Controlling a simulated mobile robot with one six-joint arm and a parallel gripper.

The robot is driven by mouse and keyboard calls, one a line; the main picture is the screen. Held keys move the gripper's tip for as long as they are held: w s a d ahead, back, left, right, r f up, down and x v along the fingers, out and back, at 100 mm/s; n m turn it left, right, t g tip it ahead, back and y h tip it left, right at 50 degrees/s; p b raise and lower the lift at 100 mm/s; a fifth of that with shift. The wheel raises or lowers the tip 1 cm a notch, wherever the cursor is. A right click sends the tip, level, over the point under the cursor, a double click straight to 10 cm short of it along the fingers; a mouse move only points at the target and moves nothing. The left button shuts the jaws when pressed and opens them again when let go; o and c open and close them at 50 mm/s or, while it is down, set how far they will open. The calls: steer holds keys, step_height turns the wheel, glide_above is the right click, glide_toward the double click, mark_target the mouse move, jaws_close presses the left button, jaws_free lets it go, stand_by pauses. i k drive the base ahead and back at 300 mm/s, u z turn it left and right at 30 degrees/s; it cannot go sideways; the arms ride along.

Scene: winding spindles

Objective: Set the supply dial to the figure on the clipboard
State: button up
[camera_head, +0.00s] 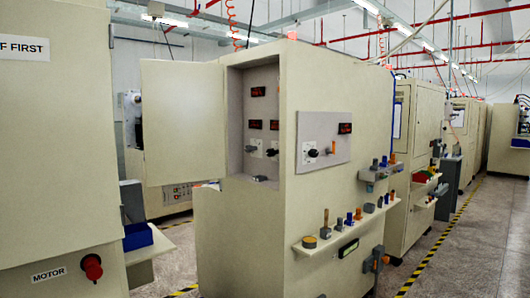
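A beige cabinet (340,90) stands in the middle with its door (183,120) swung open to the left. Inside the open bay are more displays (258,91) and small knobs (271,153). I cannot tell which dial is the supply dial, and the figures are too small to read. A white sheet with a blue edge (397,120), possibly a clipboard, hangs on the cabinet behind. My gripper is not in view.
A cabinet (50,150) at the near left has a MOTOR label (49,275) and a red knob (92,267). Shelves (335,235) with small coloured parts jut from the middle cabinet's right side. An aisle (470,240) with yellow-black floor tape is open at right.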

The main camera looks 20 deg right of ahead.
mark_target(271, 152)
steer(key=u, duration=0.2)
steer(key=i, duration=1.1)
steer(key=u, duration=0.4)
